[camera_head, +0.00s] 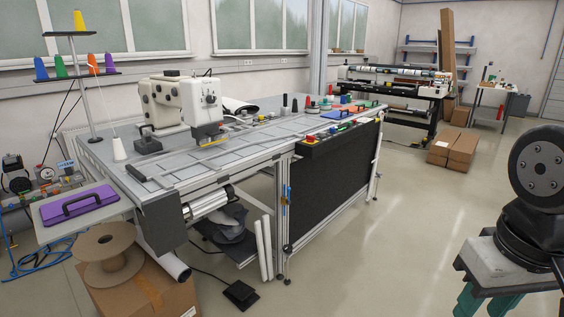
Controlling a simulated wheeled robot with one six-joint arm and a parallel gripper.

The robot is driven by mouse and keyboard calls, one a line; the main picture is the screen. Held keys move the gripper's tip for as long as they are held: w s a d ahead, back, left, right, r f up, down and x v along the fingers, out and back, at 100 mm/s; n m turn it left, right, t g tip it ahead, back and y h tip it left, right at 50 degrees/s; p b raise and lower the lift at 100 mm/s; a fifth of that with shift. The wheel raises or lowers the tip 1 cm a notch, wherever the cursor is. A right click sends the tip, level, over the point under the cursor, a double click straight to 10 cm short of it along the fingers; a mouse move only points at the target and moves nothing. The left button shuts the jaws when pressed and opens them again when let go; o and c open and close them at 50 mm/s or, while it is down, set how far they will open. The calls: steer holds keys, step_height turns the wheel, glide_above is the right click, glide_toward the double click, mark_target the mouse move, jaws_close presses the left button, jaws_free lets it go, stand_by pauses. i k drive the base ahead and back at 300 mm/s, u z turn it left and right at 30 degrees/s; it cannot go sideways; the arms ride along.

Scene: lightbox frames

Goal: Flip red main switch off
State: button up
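A dark control strip (340,132) runs along the front edge of the long worktable (185,165). At its near left end is a small red knob or switch on a yellow patch (310,140). It is too small here to tell which way it is set. Green and blue pieces sit farther along the strip. My gripper is not in view. Only links of my own arm (540,165) show at the right edge, well apart from the table and the red switch.
A white sewing machine (205,98) stands on the table. A cable spool (107,250) sits on a carton at the front left, and a black foot pedal (241,294) lies on the floor. Cardboard boxes (452,148) stand farther back. The floor right of the table is clear.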

mark_target(309, 139)
steer(key=u, duration=0.05)
steer(key=i, duration=0.75)
steer(key=u, duration=0.05)
steer(key=k, duration=0.65)
steer(key=u, duration=0.7)
steer(key=i, duration=1.6)
steer(key=z, duration=0.5)
